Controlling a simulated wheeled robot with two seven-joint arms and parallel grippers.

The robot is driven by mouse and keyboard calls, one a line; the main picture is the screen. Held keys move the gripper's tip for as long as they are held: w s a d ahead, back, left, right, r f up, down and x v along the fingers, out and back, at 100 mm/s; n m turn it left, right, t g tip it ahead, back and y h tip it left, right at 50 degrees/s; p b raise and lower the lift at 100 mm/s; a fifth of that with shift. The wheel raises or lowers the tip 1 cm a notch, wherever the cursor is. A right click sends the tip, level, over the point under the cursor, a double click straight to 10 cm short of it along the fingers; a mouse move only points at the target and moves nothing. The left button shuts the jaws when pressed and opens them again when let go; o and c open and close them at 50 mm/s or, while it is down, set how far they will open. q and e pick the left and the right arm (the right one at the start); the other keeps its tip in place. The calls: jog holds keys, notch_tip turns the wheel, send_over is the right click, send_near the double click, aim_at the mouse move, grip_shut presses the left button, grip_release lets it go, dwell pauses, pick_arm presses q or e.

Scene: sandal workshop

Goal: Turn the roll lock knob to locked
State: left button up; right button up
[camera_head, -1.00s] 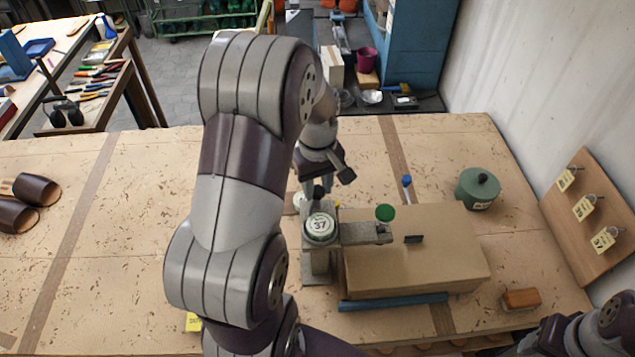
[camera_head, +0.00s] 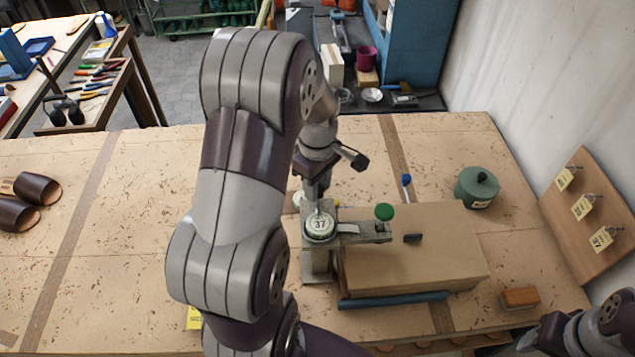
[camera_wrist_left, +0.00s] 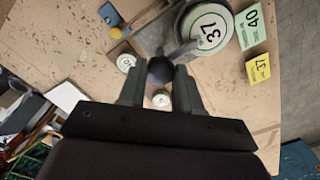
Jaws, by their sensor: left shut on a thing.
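A metal fixture (camera_head: 318,262) stands on the bench with a round disc marked 37 (camera_head: 319,227) on top; the disc also shows in the left wrist view (camera_wrist_left: 208,30). A dark ball knob (camera_wrist_left: 161,70) is on a grey lever beside this disc. I take it as the roll lock knob; no locked mark is readable. My left gripper (camera_wrist_left: 160,84) is shut on the dark ball knob, with a finger on each side. In the head view the gripper (camera_head: 318,194) is just behind the disc and hides the knob. My right gripper is not in view; only part of that arm shows.
A blue-tipped lever (camera_head: 407,182) and a green lidded pot (camera_head: 477,190) stand to the right. A brush (camera_head: 520,298) lies front right.

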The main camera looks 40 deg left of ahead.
pick_arm(q)
jog(key=shift+w+r, duration=0.1)
jog(key=o, duration=1)
jog(key=shift+o, duration=0.2)
jog(key=shift+r+b, duration=0.3)
jog(key=shift+r, duration=0.05)
notch_tip(320, 180, up, 4)
jog(key=shift+f+b, duration=0.1)
jog(key=shift+b, duration=0.55)
notch_tip(320, 180, up, 8)
jog(key=p, duration=0.5)
jog(key=shift+p, duration=0.4)
